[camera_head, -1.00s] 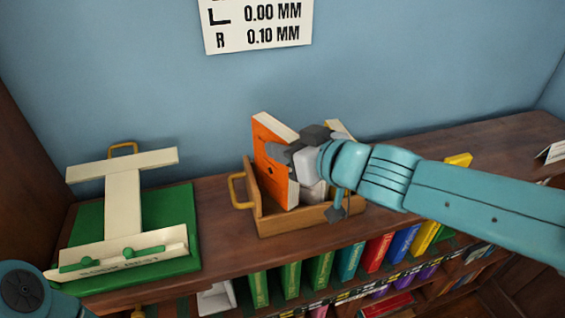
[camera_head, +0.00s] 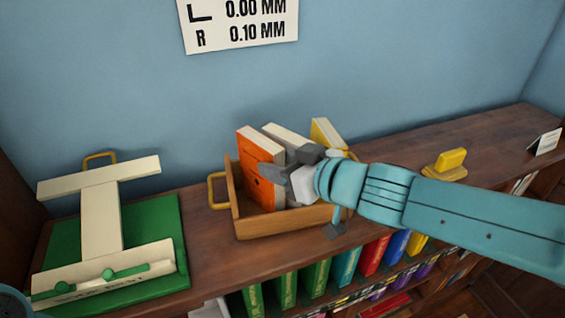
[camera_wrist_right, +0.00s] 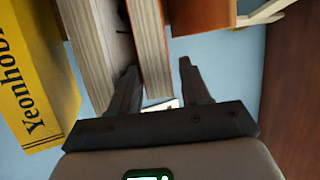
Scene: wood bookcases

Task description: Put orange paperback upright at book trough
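The orange paperback (camera_head: 256,158) stands roughly upright inside the wooden book trough (camera_head: 285,222), at its left end. Its lower part is hidden behind the front wall. A white book (camera_head: 285,133) and a yellow book (camera_head: 327,132) also stand in the trough. My right gripper (camera_head: 275,175) is at the orange paperback. In the right wrist view its fingers (camera_wrist_right: 158,82) are apart, one on each side of the paperback's page block (camera_wrist_right: 150,45), with a gap at the right finger. The yellow book (camera_wrist_right: 35,75) is at the left there. My left gripper is out of view.
A cream stand on a green base (camera_head: 165,225) is left of the trough. Coloured books (camera_head: 345,262) fill the shelf below. The blue wall is close behind.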

